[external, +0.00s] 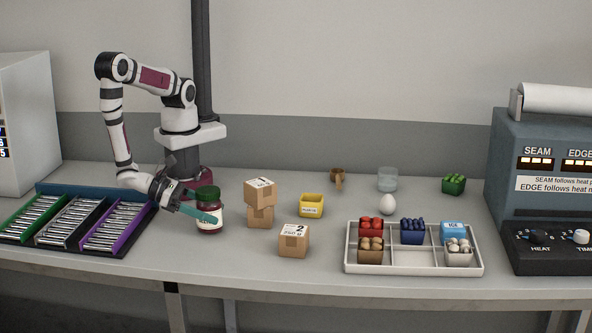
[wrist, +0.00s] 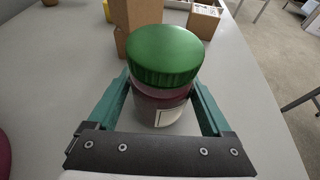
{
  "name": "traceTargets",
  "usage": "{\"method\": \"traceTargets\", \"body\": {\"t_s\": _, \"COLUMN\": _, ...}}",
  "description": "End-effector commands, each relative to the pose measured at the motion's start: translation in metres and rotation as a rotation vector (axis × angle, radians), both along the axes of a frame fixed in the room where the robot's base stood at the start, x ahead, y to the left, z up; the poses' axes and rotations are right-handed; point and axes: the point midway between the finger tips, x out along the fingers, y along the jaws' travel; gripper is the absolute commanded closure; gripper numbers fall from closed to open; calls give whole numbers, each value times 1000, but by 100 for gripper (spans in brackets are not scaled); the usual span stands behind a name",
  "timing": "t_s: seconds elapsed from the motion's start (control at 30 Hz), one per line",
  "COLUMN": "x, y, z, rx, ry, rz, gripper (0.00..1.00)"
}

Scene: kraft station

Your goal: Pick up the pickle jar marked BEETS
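A pickle jar (external: 208,221) with a green lid and dark red contents stands upright on the table, left of the cardboard boxes. It fills the middle of the wrist view (wrist: 160,100), with its lid toward the camera. Its pale label is partly hidden by a finger, and I cannot read its word. My gripper (external: 200,214) is low at the jar. In the wrist view its teal fingers (wrist: 163,100) reach along both sides of the jar, with narrow gaps between them and the glass. It looks open around the jar, not shut on it.
Stacked cardboard boxes (external: 260,204) and a single box (external: 294,241) stand close to the right of the jar. A yellow bin (external: 311,206) is beyond. A white divided tray (external: 414,268) is farther right. Coloured racks (external: 75,222) lie to the left. The table's front edge is near.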

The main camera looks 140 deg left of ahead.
Motion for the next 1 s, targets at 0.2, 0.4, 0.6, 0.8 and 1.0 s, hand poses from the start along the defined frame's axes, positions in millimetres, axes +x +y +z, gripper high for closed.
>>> {"method": "traceTargets", "body": {"t_s": 0.2, "x": 0, "y": 0, "z": 0, "rx": 0, "ry": 0, "rz": 0, "gripper": 79}}
{"method": "traceTargets", "body": {"t_s": 0.4, "x": 0, "y": 0, "z": 0, "rx": 1, "ry": -1, "rz": 0, "gripper": 100}}
{"method": "traceTargets", "body": {"t_s": 0.6, "x": 0, "y": 0, "z": 1, "rx": 1, "ry": -1, "rz": 0, "gripper": 100}}
{"method": "traceTargets", "body": {"t_s": 0.8, "x": 0, "y": -1, "z": 17, "rx": -2, "ry": -2, "rz": 0, "gripper": 100}}
{"method": "traceTargets", "body": {"t_s": 1.0, "x": -9, "y": -12, "z": 50, "rx": -2, "ry": -4, "rz": -6, "gripper": 100}}
